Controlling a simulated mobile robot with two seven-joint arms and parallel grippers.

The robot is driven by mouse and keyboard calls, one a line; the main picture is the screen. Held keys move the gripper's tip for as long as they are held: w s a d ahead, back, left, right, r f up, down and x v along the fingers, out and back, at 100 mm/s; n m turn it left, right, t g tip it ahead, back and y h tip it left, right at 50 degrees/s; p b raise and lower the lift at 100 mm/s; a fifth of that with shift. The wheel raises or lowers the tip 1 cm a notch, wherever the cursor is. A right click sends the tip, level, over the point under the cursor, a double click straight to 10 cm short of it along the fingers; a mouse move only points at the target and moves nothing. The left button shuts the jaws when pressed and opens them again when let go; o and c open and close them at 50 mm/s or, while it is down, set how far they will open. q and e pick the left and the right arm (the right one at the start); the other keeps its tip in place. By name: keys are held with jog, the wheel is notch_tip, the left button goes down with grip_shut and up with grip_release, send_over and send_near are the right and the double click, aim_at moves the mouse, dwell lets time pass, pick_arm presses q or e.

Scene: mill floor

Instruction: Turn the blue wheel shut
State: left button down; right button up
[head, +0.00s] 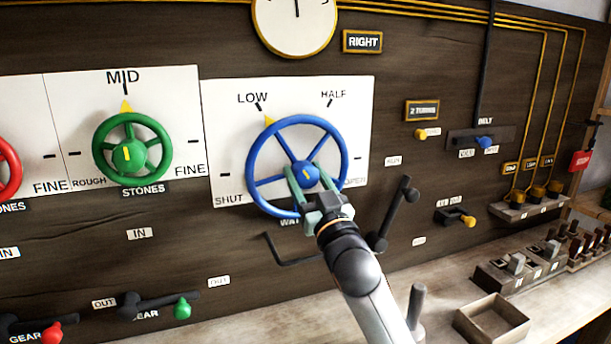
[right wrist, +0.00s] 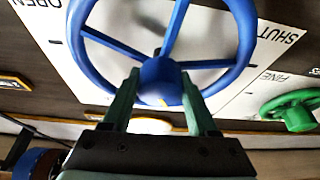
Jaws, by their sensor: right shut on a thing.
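The blue wheel (head: 254,147) is mounted on a white dial plate (head: 358,100) marked SHUT, LOW, HALF and a partly hidden OPEN. A yellow pointer at its rim stands at upper left, close to the LOW mark. My right gripper (head: 304,174) reaches up from below, its two green fingers shut on the wheel's hub. In the right wrist view the fingers (right wrist: 158,95) sit on either side of the blue hub (right wrist: 160,75), with the wheel's rim and spokes around it. My left gripper is not in view.
A green wheel (head: 131,150) and part of a red wheel (head: 8,170) are to the left. A dark crank handle (head: 395,212) stands close to the right of my arm. A bench (head: 450,280) below holds an open wooden box (head: 492,320) and switches.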

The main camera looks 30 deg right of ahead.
jog(key=c, duration=0.5)
jog(key=shift+r+n+y+p, duration=0.15)
jog(key=shift+n+y+p, duration=0.75)
jog(key=shift+n+p, duration=0.8)
jog(key=shift+c, duration=0.2)
jog(key=n+y+p, duration=0.1)
jog(key=n+p, duration=0.1)
jog(key=n, duration=0.2)
jog(key=n+g+y+p, duration=0.1)
jog(key=n+y+p, duration=0.1)
jog(key=n+p, duration=0.1)
jog(key=shift+n, duration=0.4)
jog(key=n+y+p, duration=0.1)
jog(key=n, duration=0.1)
jog(key=shift+n+g+y, duration=0.3)
jog(key=shift+g, duration=0.1)
jog(key=shift+n+p, duration=0.4)
jog(key=shift+n, duration=0.6)
jog(key=shift+f+g, duration=0.2)
jog(key=shift+g, duration=0.1)
jog(key=o, duration=1.4)
jog(key=shift+c, duration=0.2)
